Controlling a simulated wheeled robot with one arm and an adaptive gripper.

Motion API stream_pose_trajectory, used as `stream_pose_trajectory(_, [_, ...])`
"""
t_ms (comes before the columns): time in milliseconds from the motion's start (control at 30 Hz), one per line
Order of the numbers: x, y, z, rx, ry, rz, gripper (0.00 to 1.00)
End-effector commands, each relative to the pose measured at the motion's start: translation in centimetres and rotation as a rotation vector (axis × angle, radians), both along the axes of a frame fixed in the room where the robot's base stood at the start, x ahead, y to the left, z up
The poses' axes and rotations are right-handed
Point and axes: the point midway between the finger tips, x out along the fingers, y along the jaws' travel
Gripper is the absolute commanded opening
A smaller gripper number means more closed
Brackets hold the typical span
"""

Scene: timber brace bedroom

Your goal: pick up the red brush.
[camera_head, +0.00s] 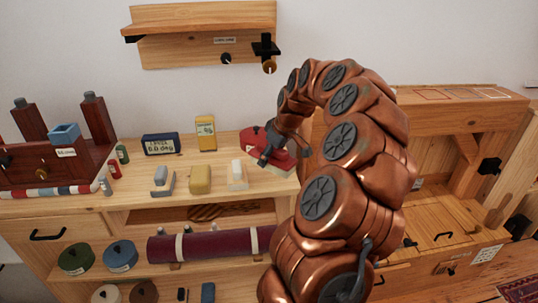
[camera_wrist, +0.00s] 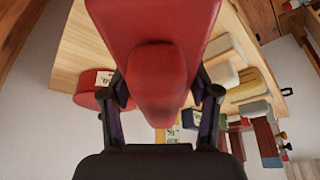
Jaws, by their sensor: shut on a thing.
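The red brush (camera_wrist: 155,30) fills the upper middle of the wrist view, with its rounded narrow end pointing down between the fingers. My gripper (camera_wrist: 164,98) is shut on it, one dark finger on each side. In the head view my gripper (camera_head: 272,152) is low at the right end of the wooden counter, with red surfaces around its fingers. My arm hides part of this area. I cannot tell whether the brush touches the counter.
A red thing with a pale label (camera_wrist: 92,98) lies beside the brush. A white block (camera_head: 238,175), yellow block (camera_head: 200,180), yellow box (camera_head: 205,133) and dark sign box (camera_head: 161,144) stand to the left. A wooden shelf (camera_head: 205,20) hangs above.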

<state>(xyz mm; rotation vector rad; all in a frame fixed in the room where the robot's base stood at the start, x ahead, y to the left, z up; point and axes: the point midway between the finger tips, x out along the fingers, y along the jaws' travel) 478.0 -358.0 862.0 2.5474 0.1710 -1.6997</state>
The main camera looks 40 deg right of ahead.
Motion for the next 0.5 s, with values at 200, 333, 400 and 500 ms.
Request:
stream_pose_trajectory(200, [-2.2,1.6,0.2,0.0,0.001,0.001,0.14])
stream_pose_trajectory(333, [-4.0,2.9,0.4,0.0,0.001,0.001,0.14])
stream_pose_trajectory(400, [-5.0,3.6,0.5,0.0,0.002,0.001,0.14])
stream_pose_trajectory(500, [-6.4,4.6,0.8,-0.001,0.0,0.0,0.14])
